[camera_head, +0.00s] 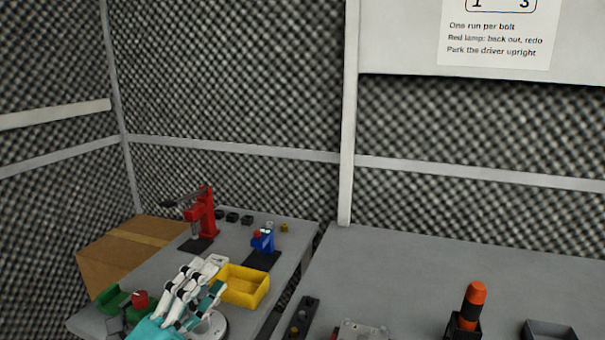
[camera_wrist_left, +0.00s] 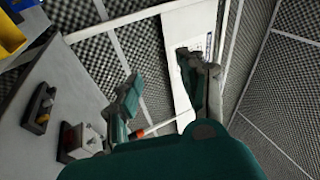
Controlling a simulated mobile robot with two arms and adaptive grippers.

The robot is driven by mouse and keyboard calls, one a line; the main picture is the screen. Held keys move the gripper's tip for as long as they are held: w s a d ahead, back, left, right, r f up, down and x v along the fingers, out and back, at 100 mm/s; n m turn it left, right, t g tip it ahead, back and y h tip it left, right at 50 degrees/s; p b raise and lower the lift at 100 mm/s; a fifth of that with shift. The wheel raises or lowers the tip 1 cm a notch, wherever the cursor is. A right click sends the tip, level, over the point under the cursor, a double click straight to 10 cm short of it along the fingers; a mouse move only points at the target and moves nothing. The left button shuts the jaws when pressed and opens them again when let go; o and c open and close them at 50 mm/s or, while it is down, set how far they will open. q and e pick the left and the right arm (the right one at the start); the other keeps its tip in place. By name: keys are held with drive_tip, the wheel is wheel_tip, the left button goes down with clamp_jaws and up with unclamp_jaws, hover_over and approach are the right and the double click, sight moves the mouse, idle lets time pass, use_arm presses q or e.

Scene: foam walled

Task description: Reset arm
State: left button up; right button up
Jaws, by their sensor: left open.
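My left gripper (camera_head: 208,277), white and teal, is low in the head view, in front of the yellow bin (camera_head: 242,285) at the left table. My right gripper does not show in either view.
The left table (camera_head: 165,270) holds a red press-like stand (camera_head: 203,212), a small blue device (camera_head: 263,240) and green items (camera_head: 110,298). The right table (camera_head: 400,275) has an orange-topped driver (camera_head: 472,305) upright in a black holder and a grey tray (camera_head: 550,332). Foam walls enclose the place.

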use_arm(q)
drive_tip(key=s+a+f+n+g+y, duration=0.2)
drive_tip(key=a+f+n+y, duration=0.15)
drive_tip(key=f+n, duration=0.3)
drive_tip(key=s+a+f+n+g+y, duration=0.1)
drive_tip(key=a+f+n+g+y, duration=0.1)
drive_tip(key=f+n+y, duration=0.45)
drive_tip(key=s+a+f+n+g+y, duration=0.25)
drive_tip(key=f+n, duration=0.25)
drive_tip(key=f, duration=0.4)
drive_tip(key=s+d+f+n+g, duration=0.1)
drive_tip(key=s+f+n+g, duration=0.1)
drive_tip(key=s+f+g, duration=0.5)
drive_tip(key=s+d+f+n+g, duration=0.15)
drive_tip(key=s+f, duration=0.35)
drive_tip(key=s, duration=0.5)
wheel_tip(320, 180, down, 24)
drive_tip(key=s+g+p, duration=0.2)
drive_tip(key=p, duration=0.1)
drive_tip(key=s+a+f+g+p, duration=0.1)
drive_tip(key=s+a+f, duration=0.2)
drive_tip(key=s+f, duration=1.1)
drive_tip(key=s, duration=0.2)
drive_tip(key=shift+s+f+h, duration=0.15)
drive_tip(key=shift+s+h, duration=0.2)
drive_tip(key=shift+s, duration=0.05)
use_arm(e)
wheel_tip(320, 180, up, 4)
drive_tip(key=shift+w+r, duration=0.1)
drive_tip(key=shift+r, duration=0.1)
